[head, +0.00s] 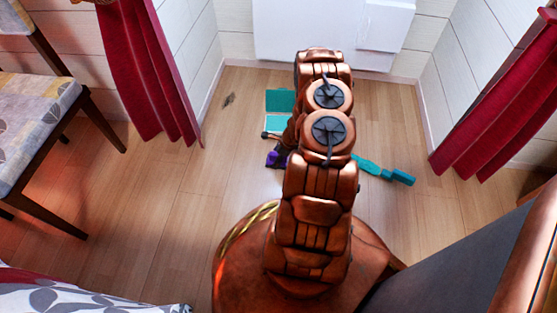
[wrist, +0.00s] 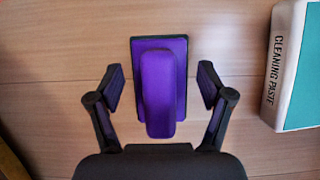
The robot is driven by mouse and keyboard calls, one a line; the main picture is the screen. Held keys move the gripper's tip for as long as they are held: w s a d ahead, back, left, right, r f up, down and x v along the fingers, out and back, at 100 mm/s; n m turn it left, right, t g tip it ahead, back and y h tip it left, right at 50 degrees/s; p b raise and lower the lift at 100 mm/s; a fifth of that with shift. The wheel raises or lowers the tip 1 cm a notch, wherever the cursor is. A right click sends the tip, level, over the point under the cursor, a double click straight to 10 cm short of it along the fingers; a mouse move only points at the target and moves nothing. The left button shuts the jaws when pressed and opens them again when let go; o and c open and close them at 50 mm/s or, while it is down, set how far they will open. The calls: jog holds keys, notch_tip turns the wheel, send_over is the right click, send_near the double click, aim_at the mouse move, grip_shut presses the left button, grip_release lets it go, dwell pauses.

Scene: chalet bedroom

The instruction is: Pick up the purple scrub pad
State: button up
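The purple scrub pad (wrist: 158,90) lies on the wooden floor in the wrist view, with a dark rectangular base and a raised purple handle. My gripper (wrist: 157,80) is open, with one finger on each side of the pad and a gap showing on both sides. The pad's near end reaches toward the gripper's palm. In the head view the purple pad (head: 277,158) shows only partly, beside my arm, which hides much of the area around it.
A teal and white box marked "CLEANING PASTE" (wrist: 296,70) lies right of the pad; it also shows in the head view (head: 280,101). A teal brush (head: 384,171) lies right of my arm. A chair (head: 40,120) stands left, and red curtains (head: 130,65) hang at the sides.

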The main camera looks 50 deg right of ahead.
aim_at(274, 153)
jog(key=c, duration=1)
jog(key=shift+r, duration=0.1)
jog(key=shift+r+p, duration=0.4)
jog(key=shift+r, duration=0.15)
notch_tip(274, 153, up, 3)
jog(key=shift+w+f+p, duration=0.1)
jog(key=shift+p, duration=0.8)
jog(key=s, duration=0.1)
jog(key=s+a, duration=0.1)
jog(key=shift+s, duration=0.3)
jog(key=shift+s+a, duration=0.3)
jog(key=shift+s, duration=0.45)
jog(key=shift+s+a+r+p, duration=0.15)
jog(key=shift+s+a+p, duration=0.55)
jog(key=shift+s, duration=1.05)
jog(key=shift+s+a+r+p, duration=0.2)
jog(key=shift+s+a+p, duration=0.25)
jog(key=shift+s+a, duration=0.95)
jog(key=shift+s+a+r+p, duration=0.15)
jog(key=shift+s+a+p, duration=0.35)
jog(key=shift+s, duration=1.65)
jog(key=shift+d, duration=0.15)
